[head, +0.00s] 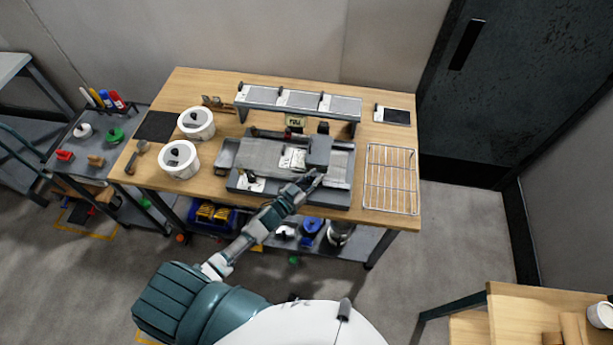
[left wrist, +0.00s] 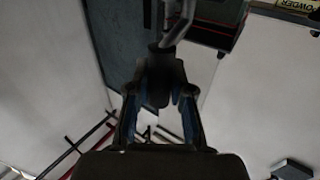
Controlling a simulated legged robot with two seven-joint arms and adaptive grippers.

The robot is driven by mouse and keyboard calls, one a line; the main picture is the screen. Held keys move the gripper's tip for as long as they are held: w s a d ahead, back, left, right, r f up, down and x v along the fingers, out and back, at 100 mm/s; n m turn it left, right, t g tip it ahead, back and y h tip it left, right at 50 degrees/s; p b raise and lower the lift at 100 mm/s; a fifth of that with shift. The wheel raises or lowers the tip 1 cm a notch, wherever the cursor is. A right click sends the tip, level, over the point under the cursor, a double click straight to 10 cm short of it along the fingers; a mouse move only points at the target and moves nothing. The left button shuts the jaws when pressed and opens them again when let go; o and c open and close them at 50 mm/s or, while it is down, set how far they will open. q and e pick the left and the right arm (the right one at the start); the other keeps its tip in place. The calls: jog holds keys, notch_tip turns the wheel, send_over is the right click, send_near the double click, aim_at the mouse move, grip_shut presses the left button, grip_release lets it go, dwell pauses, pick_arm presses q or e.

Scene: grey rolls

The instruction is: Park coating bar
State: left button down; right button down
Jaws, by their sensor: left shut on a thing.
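A grey coating machine (head: 263,155) with a flat bed lies on the wooden bench. A darker grey block (head: 319,150) spans the right part of its bed. My left gripper (head: 312,181) is at the machine's front right, just in front of this block. In the left wrist view, my left gripper (left wrist: 160,88) is shut on a dark handle (left wrist: 166,62) joined to a bent grey rod (left wrist: 180,22). I cannot tell from the frames how this handle joins the coating bar; the arm and fingers hide part of it. My right gripper is not in view.
A wire rack (head: 391,180) lies at the bench's right end. A raised shelf with grey panels (head: 299,101) stands behind the machine. Two white tubs (head: 179,158) (head: 196,123) and a dark mat (head: 157,126) are on the left. A dark tablet (head: 397,116) lies back right.

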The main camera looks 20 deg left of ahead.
pick_arm(q)
jog(key=w+d, duration=0.1)
jog(key=d, duration=0.5)
jog(key=shift+w+d+f, duration=0.15)
jog(key=shift+d+f, duration=0.1)
jog(key=shift+d, duration=0.15)
jog(key=c, duration=1)
grip_release()
jog(key=shift+w+d+r, duration=0.1)
jog(key=shift+d, duration=0.05)
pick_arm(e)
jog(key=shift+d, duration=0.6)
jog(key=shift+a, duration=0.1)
pick_arm(q)
jog(key=v, duration=1.2)
